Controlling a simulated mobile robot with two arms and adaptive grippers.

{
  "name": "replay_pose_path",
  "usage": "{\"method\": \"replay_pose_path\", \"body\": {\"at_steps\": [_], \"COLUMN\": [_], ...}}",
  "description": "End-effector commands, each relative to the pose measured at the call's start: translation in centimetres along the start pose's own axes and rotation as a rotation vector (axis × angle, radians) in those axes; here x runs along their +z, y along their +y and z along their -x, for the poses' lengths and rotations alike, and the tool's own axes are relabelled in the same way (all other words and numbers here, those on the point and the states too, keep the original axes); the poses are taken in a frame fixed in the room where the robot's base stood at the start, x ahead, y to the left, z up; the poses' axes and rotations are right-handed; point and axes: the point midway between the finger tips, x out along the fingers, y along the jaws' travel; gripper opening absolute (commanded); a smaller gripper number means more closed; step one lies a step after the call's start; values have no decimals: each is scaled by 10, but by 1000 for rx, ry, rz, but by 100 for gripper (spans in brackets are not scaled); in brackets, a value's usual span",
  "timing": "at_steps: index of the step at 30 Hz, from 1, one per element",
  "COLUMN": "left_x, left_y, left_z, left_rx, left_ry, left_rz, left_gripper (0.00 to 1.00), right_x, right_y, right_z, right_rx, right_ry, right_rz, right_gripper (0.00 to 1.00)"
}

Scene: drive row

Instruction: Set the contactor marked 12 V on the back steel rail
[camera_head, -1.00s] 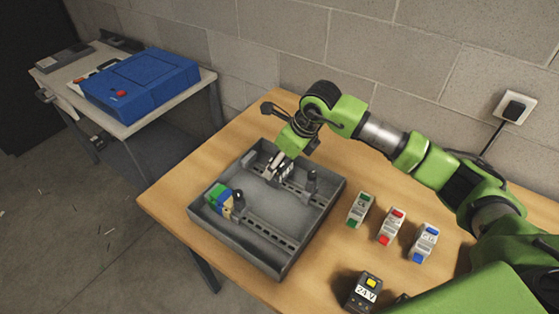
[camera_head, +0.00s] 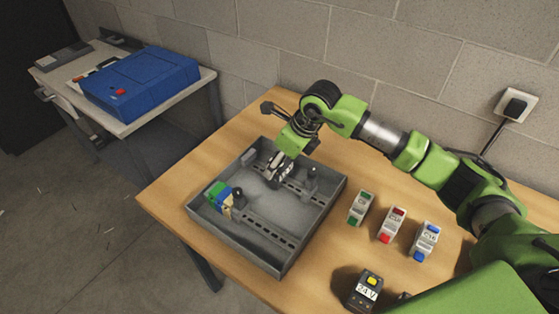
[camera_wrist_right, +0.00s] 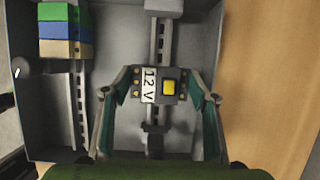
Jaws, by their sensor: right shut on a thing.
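My right gripper (camera_head: 277,172) is over the back steel rail (camera_head: 300,192) in the grey tray (camera_head: 318,233). In the right wrist view its fingers (camera_wrist_right: 157,88) are shut on a dark contactor with a yellow button and a white label reading 12 V (camera_wrist_right: 148,86). The contactor lies across the line of the rail (camera_wrist_right: 157,115); whether it touches or sits on the rail I cannot tell. In the head view the gripper mostly hides it. My left gripper is not in view.
The front rail (camera_head: 262,232) carries green, blue and tan blocks (camera_head: 219,195) beside a dark stop. Another dark stop (camera_head: 312,181) stands on the back rail. A 24 V contactor (camera_head: 367,289) and three white modules (camera_head: 392,225) stand on the table right of the tray.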

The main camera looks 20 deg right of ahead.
Motion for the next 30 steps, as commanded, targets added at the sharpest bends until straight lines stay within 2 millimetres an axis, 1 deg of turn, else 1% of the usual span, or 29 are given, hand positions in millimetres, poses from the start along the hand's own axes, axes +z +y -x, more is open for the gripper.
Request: {"method": "replay_pose_path", "body": {"at_steps": [9, 10, 12, 20, 23, 26, 29, 30], "left_x": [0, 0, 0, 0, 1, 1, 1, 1], "left_y": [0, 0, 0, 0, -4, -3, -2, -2], "left_z": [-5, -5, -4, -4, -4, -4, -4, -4], "left_rx": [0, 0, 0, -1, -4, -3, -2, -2], "left_ry": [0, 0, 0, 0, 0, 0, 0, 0], "left_rz": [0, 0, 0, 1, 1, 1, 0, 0], "left_gripper": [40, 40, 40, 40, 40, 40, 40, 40], "right_x": [-1, -1, -1, -2, -2, -1, -1, -1], "right_y": [0, 0, 0, 0, 0, 0, -1, -1], "right_z": [-4, -4, -4, -4, -3, 5, 21, 30], "right_rx": [-1, -1, -1, 0, 0, -1, -3, -3], "right_ry": [-2, -3, -2, -1, 1, -2, -2, -4], "right_rz": [0, 0, 0, 0, 0, 0, 1, 1], "right_gripper": [23, 56, 73, 73, 73, 73, 73, 73]}}
